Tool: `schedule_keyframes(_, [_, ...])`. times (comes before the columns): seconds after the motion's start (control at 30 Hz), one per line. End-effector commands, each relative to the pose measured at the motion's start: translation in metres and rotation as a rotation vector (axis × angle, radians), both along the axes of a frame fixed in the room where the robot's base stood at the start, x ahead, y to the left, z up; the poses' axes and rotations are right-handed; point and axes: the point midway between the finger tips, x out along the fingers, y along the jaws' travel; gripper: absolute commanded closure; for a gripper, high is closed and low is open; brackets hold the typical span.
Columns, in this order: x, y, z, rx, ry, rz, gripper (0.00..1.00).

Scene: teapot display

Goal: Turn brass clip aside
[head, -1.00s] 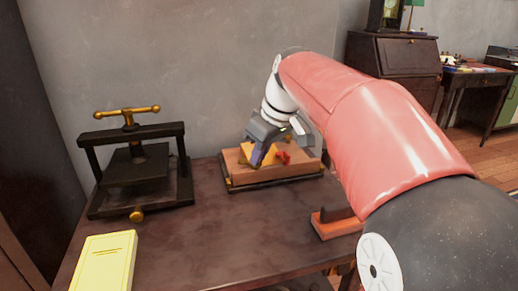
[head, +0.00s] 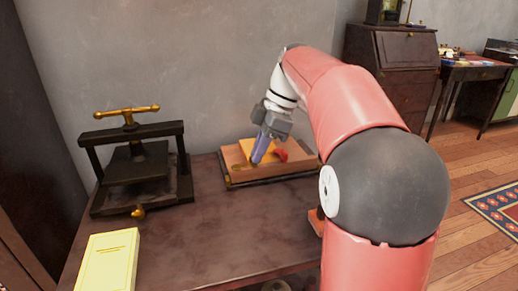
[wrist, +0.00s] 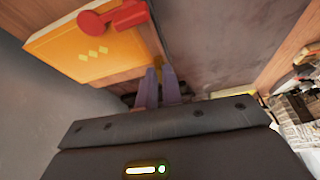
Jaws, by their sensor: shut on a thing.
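My gripper (head: 256,160) points down at the wooden tray (head: 285,171) on the table, its purple fingers close together. In the wrist view the fingers (wrist: 160,72) reach past the yellow-orange box's corner. The brass clip cannot be made out clearly; it is small and mostly hidden at the fingertips, on which they seem closed. A yellow-orange box (wrist: 85,45) with pale diamond marks lies on the tray, with a red part (wrist: 125,14) on it. My gripper covers part of this box in the head view.
A black press (head: 138,172) with a brass handle stands left on the table. A yellow book (head: 106,262) lies at the front left. The wall (head: 220,70) is close behind the tray. The table between book and tray is clear.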

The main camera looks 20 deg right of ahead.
Motion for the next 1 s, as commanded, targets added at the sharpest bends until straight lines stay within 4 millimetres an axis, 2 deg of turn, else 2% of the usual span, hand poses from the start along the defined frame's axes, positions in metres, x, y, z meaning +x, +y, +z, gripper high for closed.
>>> schedule_keyframes(0.3, [0.0014, -0.0002, 0.0004, -0.001, -0.002, 0.097, 1.0])
schedule_keyframes(0.77, [0.0014, -0.0002, 0.0003, -0.002, -0.002, 0.11, 1.0])
schedule_keyframes(0.8, [0.0014, -0.0002, 0.0003, -0.002, -0.002, 0.11, 0.92])
schedule_keyframes(0.9, [0.0013, -0.0002, 0.0003, -0.002, -0.002, 0.11, 0.78])
schedule_keyframes(0.97, [0.0013, -0.0002, 0.0002, -0.001, -0.002, 0.109, 0.71])
schedule_keyframes(1.0, [0.0013, -0.0002, 0.0002, -0.001, -0.002, 0.109, 0.71])
